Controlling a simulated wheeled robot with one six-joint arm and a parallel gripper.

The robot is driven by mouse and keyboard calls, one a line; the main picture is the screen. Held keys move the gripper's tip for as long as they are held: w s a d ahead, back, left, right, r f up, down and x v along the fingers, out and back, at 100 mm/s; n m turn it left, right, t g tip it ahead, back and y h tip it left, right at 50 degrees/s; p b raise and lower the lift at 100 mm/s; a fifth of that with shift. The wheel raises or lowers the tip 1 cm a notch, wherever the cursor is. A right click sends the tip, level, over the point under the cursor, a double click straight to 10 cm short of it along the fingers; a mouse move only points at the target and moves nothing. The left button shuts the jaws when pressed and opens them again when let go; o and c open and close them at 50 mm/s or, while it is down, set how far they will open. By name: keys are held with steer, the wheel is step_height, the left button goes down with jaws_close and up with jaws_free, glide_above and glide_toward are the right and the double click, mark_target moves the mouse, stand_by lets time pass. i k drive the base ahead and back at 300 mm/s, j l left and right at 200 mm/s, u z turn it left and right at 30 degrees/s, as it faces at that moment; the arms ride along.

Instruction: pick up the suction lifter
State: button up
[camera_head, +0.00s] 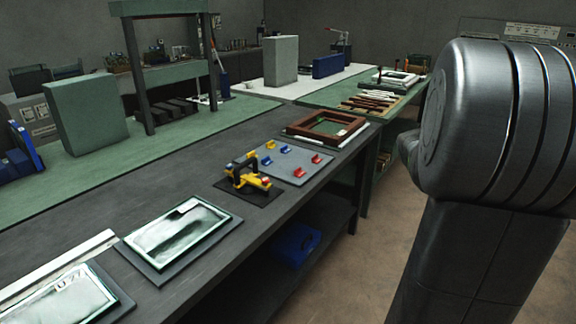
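The suction lifter (247,176) is yellow with a black arched handle and red parts. It rests on a dark square mat (252,195) near the front edge of the workbench, about mid-picture. Nothing holds it. My gripper is not in the picture; only a large grey metal link of my arm shows at the right, well apart from the lifter.
A grey board (292,162) with small coloured clips lies just behind the lifter, then a brown wooden frame (325,127). A glass pane (178,232) lies on a dark pad in front. A blue bin (297,243) sits on the lower shelf. The floor (340,275) is clear.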

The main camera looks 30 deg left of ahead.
mark_target(244, 184)
steer(key=i+u, duration=0.3)
steer(key=u, duration=0.15)
steer(key=i+u, duration=0.45)
steer(key=i+l+u, duration=0.15)
steer(key=u, duration=0.35)
steer(key=i+u, duration=0.2)
steer(key=u, duration=0.2)
steer(key=i+u, duration=0.5)
steer(key=u, duration=0.25)
